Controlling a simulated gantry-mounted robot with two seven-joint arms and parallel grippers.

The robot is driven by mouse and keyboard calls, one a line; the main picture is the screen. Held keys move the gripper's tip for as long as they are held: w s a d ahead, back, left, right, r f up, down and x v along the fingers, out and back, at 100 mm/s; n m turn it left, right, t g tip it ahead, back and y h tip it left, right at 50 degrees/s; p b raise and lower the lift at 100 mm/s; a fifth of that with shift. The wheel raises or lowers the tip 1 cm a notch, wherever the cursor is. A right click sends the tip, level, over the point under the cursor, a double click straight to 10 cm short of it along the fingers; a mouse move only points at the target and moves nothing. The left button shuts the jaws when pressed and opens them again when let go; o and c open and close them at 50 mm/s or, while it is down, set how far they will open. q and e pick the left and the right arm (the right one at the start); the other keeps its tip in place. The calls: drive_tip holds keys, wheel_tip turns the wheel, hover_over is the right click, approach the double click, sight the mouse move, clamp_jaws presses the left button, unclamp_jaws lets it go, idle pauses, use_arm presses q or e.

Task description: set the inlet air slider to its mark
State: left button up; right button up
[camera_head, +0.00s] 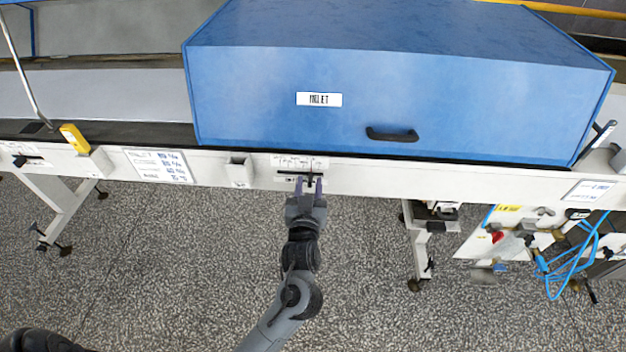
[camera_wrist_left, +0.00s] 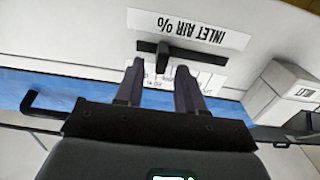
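The inlet air slider is a small black knob (camera_wrist_left: 162,57) on a dark horizontal slot (camera_wrist_left: 200,55) in the white rail. A label (camera_wrist_left: 188,29) reading "INLET AIR %" appears upside down above it in the left wrist view. A scale lies along the slot, partly hidden by my fingers; I cannot make out the set mark. My left gripper (camera_head: 309,183) is at the rail front. In the left wrist view its two fingers (camera_wrist_left: 160,68) stand apart, with the knob between their tips and gaps visible on both sides. My right gripper is not in view.
A large blue hood (camera_head: 290,120) with a black handle (camera_head: 392,135) stands above the white rail (camera_head: 420,175). A small white box (camera_head: 240,172) juts from the rail left of the slider. Blue hoses (camera_head: 575,265) hang at the right. The floor in front is clear.

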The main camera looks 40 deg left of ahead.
use_arm(q)
drive_tip(key=shift+w+a, duration=0.35)
drive_tip(key=shift+w, duration=0.2)
drive_tip(key=shift+s, duration=0.1)
clamp_jaws()
